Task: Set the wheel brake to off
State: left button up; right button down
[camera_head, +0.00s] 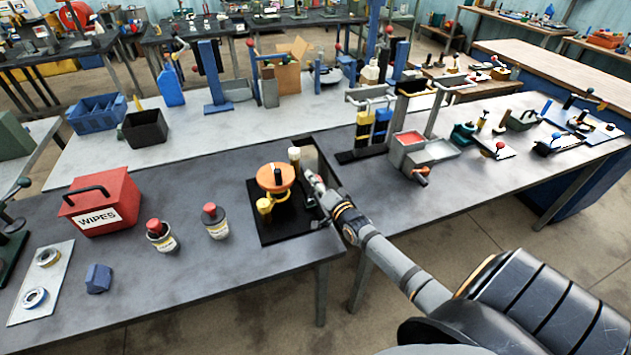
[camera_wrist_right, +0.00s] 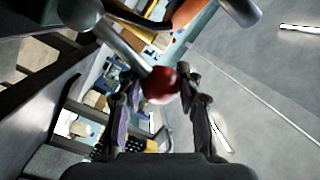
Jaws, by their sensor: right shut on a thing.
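An orange wheel (camera_head: 276,178) sits on a black base plate (camera_head: 288,222) on the grey bench, with a yellow cup-like part in front of it and a pale-topped post behind. My right gripper (camera_head: 314,184) is at the right side of this device. In the right wrist view a red ball knob (camera_wrist_right: 160,86) on a metal lever (camera_wrist_right: 125,55) lies between the fingers of my right gripper (camera_wrist_right: 160,98), which is shut on it. The gripper hides most of the lever in the head view, so its setting cannot be told. My left gripper is not in view.
A red WIPES box (camera_head: 100,203) and two red-capped containers (camera_head: 215,222) stand left of the device. A blue block (camera_head: 98,278) and a white plate with two rings lie at the far left. A grey tray unit (camera_head: 425,153) stands to the right.

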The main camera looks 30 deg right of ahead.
jog(key=shift+s+d+f+m+b, duration=0.1)
jog(key=shift+d+f+m+b, duration=0.25)
jog(key=shift+b, duration=0.3)
jog(key=shift+s+d+f+m+t+h+b, duration=0.25)
jog(key=shift+d+f+m+b, duration=0.45)
jog(key=shift+m+b, duration=0.8)
jog(key=shift+s+d+f+m+t+h+b, duration=0.15)
jog(key=shift+d+f+m+b, duration=0.3)
jog(key=shift+d+m+b, duration=0.75)
jog(key=shift+s+d+f+m+t+h+b, duration=0.15)
jog(key=shift+d+f+m+t+h+b, duration=0.35)
jog(key=shift+m+b, duration=1.3)
jog(key=shift+a+f, duration=0.1)
jog(key=c, duration=0.9)
grip_release()
jog(key=shift+o, duration=0.2)
